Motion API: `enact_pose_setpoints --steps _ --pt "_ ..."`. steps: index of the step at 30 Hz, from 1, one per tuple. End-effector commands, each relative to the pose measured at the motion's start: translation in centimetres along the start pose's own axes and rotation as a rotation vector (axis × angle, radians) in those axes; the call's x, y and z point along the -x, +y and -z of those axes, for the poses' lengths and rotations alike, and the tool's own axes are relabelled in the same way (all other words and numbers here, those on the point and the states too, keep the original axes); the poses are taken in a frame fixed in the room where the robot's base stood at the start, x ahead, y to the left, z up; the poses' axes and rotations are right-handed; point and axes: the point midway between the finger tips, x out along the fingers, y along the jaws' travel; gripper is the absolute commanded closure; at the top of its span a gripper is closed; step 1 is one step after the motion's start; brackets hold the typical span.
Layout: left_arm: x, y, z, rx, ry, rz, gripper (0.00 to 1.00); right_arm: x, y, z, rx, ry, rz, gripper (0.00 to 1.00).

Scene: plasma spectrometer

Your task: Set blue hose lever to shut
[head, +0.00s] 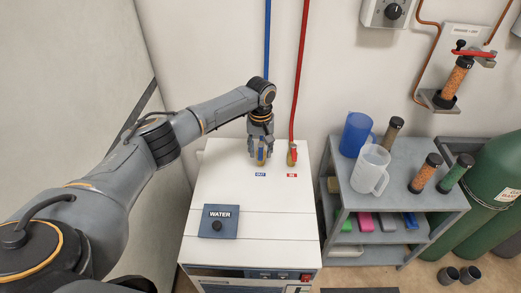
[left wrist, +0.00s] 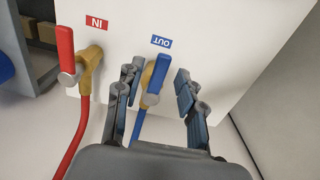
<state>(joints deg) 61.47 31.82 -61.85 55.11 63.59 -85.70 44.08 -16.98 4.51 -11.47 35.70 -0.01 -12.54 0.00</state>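The blue hose lever (left wrist: 158,74) is on a brass valve under the blue OUT label (left wrist: 161,41) in the left wrist view. It points up the picture with a slight tilt, and the blue hose (left wrist: 139,127) runs down below it. My left gripper (left wrist: 158,88) is open, with one finger on each side of the lever. The lever looks closer to the left-hand finger; I cannot tell whether they touch. In the head view my left gripper (head: 261,155) is over the back of the white machine (head: 250,187) and mostly hides the blue valve. My right gripper is not in view.
A red lever (left wrist: 66,52) on a brass valve with a red hose (left wrist: 74,142) is close beside the left gripper. A WATER box (head: 218,222) sits on the machine. A grey shelf cart (head: 345,195) with jugs and jars stands to the right, beside green cylinders (head: 495,175).

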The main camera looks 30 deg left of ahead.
Motion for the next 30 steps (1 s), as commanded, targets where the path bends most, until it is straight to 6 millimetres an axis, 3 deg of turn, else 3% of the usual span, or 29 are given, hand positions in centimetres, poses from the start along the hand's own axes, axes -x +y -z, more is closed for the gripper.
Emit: enact_pose_setpoints --steps 8,12,14,23,30 --pt "-0.1 0.0 0.0 0.0 0.0 0.0 0.63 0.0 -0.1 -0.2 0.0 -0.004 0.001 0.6" --pt "-0.1 0.0 0.0 0.0 0.0 0.0 0.92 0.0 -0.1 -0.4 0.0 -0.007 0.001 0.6" --pt "-0.1 0.0 0.0 0.0 0.0 0.0 1.0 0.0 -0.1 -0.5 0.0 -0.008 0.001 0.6" --pt "0.0 -0.1 0.0 -0.015 -0.001 0.0 1.0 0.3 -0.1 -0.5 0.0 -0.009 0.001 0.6" --pt "0.2 -0.5 -0.1 -0.111 -0.005 0.0 1.0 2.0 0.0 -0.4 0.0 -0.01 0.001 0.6"
